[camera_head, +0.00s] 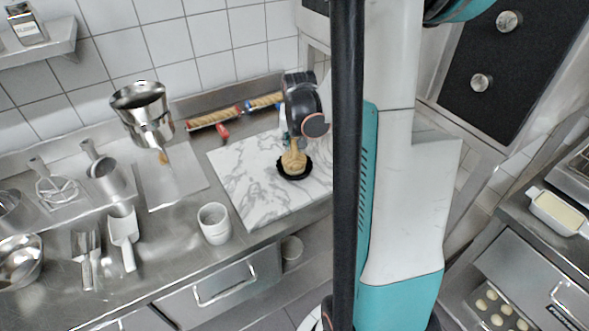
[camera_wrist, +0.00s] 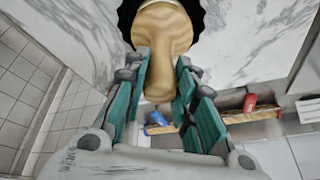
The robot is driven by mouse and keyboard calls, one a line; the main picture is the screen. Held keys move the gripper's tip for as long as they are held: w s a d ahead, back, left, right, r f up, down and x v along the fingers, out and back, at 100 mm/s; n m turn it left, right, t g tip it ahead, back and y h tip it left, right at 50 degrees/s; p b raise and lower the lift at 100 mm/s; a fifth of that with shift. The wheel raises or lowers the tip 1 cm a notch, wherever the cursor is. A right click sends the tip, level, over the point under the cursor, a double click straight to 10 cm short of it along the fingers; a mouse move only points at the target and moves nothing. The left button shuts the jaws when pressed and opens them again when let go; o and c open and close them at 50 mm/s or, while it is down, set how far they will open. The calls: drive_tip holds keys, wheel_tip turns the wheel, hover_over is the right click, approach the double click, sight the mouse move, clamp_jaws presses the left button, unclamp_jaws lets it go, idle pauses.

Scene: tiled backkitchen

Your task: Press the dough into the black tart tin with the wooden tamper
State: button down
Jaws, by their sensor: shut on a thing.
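The black tart tin (camera_head: 283,173) lies on the marble slab, and its dark rim also shows at the top of the wrist view (camera_wrist: 126,18). The wooden tamper (camera_head: 295,159) stands at the tin, with its broad end over the tin's middle. In the wrist view, the tamper (camera_wrist: 163,40) has its narrow handle between the fingers of my gripper (camera_wrist: 161,85), which is shut on it. I cannot tell the dough apart from the tamper's broad end; the tin's inside is mostly hidden.
The marble slab (camera_head: 255,185) is mostly bare around the tin. Two rolling-pin-like tools (camera_head: 214,117) lie behind it. A white cup (camera_head: 214,224) stands front left, and a metal funnel (camera_head: 141,103) stands at the left. Scoops (camera_head: 123,235) lie farther left.

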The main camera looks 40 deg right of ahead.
drive_tip(key=shift+f+b, duration=1.1)
drive_tip(key=shift+b, duration=0.05)
idle(1.3)
drive_tip(key=shift+r, duration=0.15)
idle(0.3)
drive_tip(key=shift+r+p, duration=3.2)
drive_tip(key=shift+r, duration=1.2)
